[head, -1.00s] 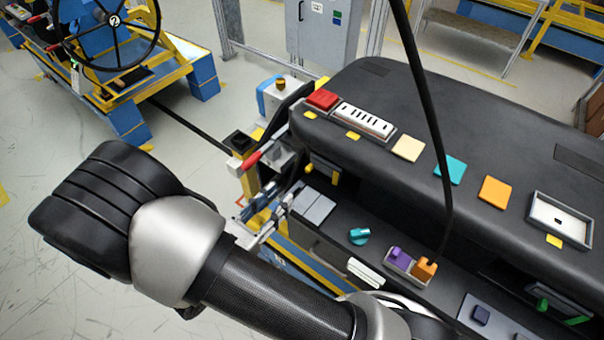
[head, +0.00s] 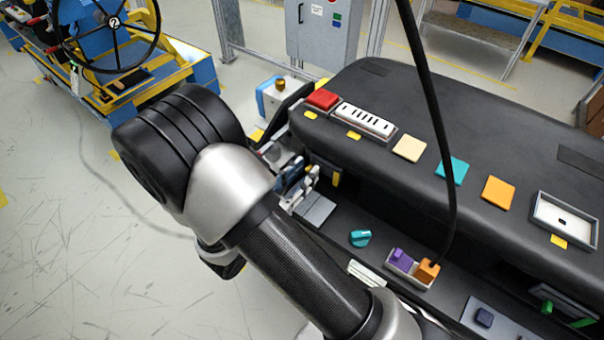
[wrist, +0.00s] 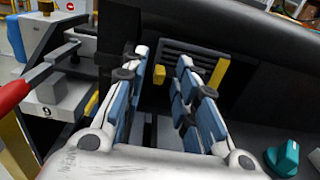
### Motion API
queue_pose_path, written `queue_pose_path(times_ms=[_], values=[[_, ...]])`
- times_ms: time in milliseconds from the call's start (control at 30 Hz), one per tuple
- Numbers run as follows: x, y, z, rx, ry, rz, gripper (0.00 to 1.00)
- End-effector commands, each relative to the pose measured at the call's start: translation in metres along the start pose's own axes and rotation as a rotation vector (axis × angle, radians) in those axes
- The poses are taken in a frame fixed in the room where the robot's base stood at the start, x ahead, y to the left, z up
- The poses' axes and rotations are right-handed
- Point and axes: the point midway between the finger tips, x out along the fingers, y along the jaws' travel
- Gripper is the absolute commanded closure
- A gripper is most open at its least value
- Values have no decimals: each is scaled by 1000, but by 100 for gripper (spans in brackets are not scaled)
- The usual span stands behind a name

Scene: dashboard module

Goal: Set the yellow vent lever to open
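In the wrist view, a dark slatted vent (wrist: 200,52) sits in the dashboard front beyond my fingers. A small yellow knob (wrist: 160,74), which looks like the vent lever's end, shows between my two fingers. A longer yellow piece (wrist: 218,72) stands at the vent's right, past the right finger; it also shows in the head view (head: 336,180). My gripper (wrist: 164,60) is open, with blue-padded fingers apart and nothing clearly held. In the head view my gripper (head: 298,182) is at the dashboard's left end, and the small knob is hidden there. Contact with the knob cannot be told.
A teal rotary knob (head: 360,238) stands right of my gripper, near purple (head: 401,255) and orange (head: 428,270) blocks. A black cable (head: 436,130) hangs over the dashboard (head: 380,90). In the wrist view, a red-handled bar (wrist: 14,98) is close on the left.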

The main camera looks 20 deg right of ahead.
Motion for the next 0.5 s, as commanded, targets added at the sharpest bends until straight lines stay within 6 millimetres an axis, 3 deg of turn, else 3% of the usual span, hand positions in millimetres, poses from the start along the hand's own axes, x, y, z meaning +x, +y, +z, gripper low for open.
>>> queue_pose_path(times_ms=[333,500], values=[[0,0,0,0,0,0,99],[0,0,0,0,0,0,100]])
